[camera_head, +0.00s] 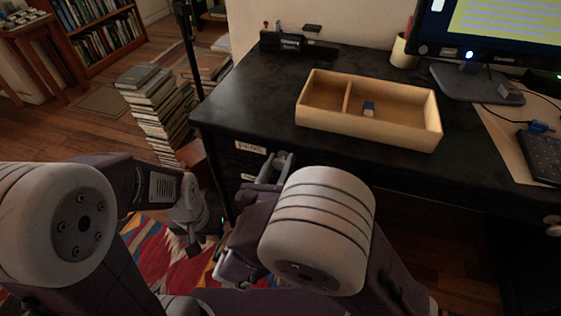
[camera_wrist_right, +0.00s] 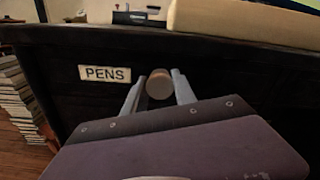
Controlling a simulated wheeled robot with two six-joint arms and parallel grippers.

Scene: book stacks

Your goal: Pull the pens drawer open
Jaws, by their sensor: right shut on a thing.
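The pens drawer front (camera_wrist_right: 75,100) is dark and carries a white label reading PENS (camera_wrist_right: 105,74); the label also shows in the head view (camera_head: 250,147). Its round knob (camera_wrist_right: 159,84) sits right of the label in the right wrist view. My right gripper (camera_wrist_right: 158,88) is shut on the knob, one finger on each side of it. In the head view my right gripper (camera_head: 277,165) is at the desk's front left, and my arm hides the knob. The drawer looks closed, flush under the desk top. My left gripper (camera_head: 193,238) is low over the rug, away from the drawer; its fingers are unclear.
The black desk (camera_head: 250,95) bears a wooden tray (camera_head: 370,130) with a small blue and white item, a monitor (camera_head: 500,45) and a keyboard (camera_head: 543,155). A book stack (camera_head: 155,105) stands left of the desk. A colourful rug (camera_head: 165,262) lies below my arms.

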